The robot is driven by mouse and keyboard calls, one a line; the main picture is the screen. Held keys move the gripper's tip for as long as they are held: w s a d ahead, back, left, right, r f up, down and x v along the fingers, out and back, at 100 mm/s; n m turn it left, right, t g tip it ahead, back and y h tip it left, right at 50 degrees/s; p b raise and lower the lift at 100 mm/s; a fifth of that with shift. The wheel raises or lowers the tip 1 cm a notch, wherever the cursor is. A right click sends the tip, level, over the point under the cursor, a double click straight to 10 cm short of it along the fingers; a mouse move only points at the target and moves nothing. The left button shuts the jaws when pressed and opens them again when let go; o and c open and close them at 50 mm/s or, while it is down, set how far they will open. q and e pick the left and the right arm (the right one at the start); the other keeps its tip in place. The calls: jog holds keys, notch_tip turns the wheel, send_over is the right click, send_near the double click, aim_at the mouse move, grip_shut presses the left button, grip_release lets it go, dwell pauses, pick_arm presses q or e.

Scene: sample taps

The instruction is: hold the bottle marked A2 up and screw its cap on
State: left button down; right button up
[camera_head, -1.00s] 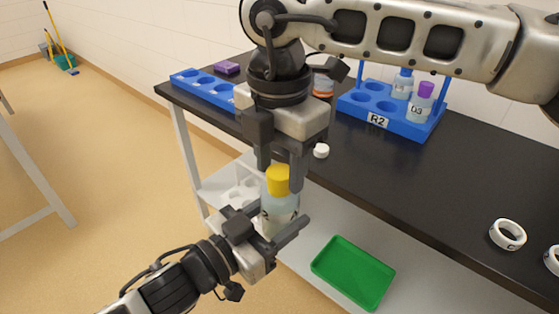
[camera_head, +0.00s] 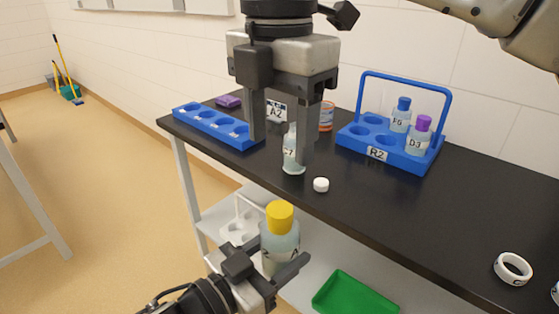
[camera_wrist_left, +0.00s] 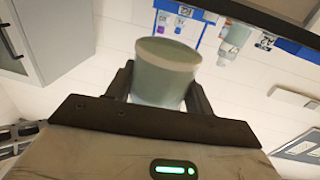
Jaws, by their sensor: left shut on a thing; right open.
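My left gripper (camera_head: 272,264) is shut on a clear bottle (camera_head: 283,240) with pale liquid, held upright in front of the table edge. A yellow cap (camera_head: 280,216) sits on its neck; how tight it is cannot be told. The bottle's mark is not readable now. In the left wrist view the bottle's underside (camera_wrist_left: 165,75) shows between the fingers. My right gripper (camera_head: 282,150) is open and empty, above and apart from the yellow cap, fingers pointing down.
On the black table (camera_head: 400,215) stand an uncapped bottle (camera_head: 291,155), a white cap (camera_head: 321,185), a blue rack R2 (camera_head: 408,161) with two bottles, a long blue rack (camera_head: 190,121), an orange-banded jar (camera_head: 327,117) and a white ring (camera_head: 513,269). A green tray (camera_head: 355,297) lies below.

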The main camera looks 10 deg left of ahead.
jog(key=shift+r, duration=0.55)
jog(key=shift+f, duration=0.1)
